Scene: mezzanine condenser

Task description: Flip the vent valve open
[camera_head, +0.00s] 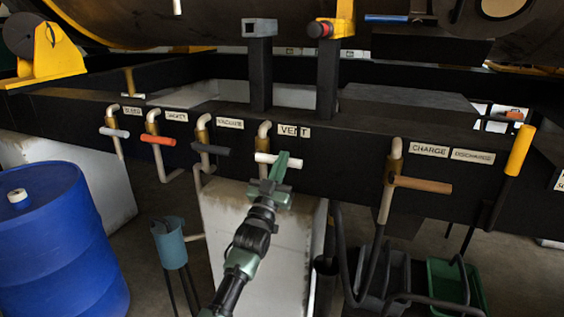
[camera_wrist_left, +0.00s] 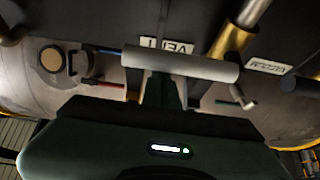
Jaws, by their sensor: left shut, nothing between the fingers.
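The vent valve has a white bar handle (camera_head: 296,162) lying crosswise, with a bent pale pipe (camera_head: 264,132) above its left part. The VENT label (camera_head: 294,131) is on the dark beam just above. My left gripper (camera_head: 278,168) comes up from below and is shut, with its fingertips at the middle of the handle, covering part of it. In the left wrist view the handle (camera_wrist_left: 205,66) lies across the tips of the shut fingers (camera_wrist_left: 165,88), and it partly hides the VENT label (camera_wrist_left: 172,45). I cannot tell whether the fingers touch the handle. My right gripper is not in view.
Similar valves with a grey handle (camera_head: 210,149), an orange handle (camera_head: 158,140) and a white handle (camera_head: 114,132) line the beam to the left. A brown-handled valve (camera_head: 424,185) is to the right. A blue drum (camera_head: 60,245) stands at left.

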